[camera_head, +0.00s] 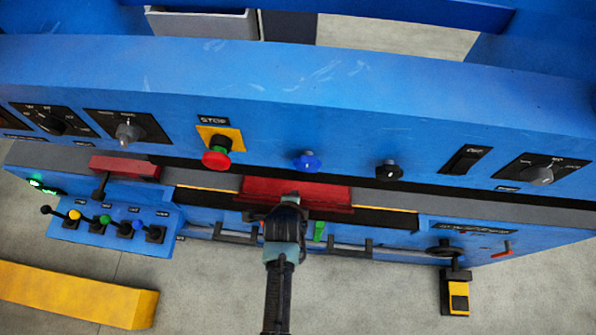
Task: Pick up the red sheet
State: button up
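The red sheet (325,194) lies flat in the dark slot area at the front of the blue panel, near the middle of the view. My gripper (287,203) is at the sheet's near edge and covers part of it. My arm comes up from the bottom of the picture. The fingertips are dark and seen from behind, so I cannot tell whether they are open or shut, or whether they touch the sheet.
The blue panel carries a red stop button (216,158), a blue knob (307,161) and a black knob (388,170). A red block (125,167) and levers (125,228) are at left. A yellow beam (75,295) lies on the grey floor. A handwheel (445,252) is at right.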

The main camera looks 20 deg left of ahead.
jog(key=shift+w+f, duration=0.15)
jog(key=shift+f, duration=0.15)
grip_shut()
jog(key=shift+r, duration=0.1)
dwell(1.2)
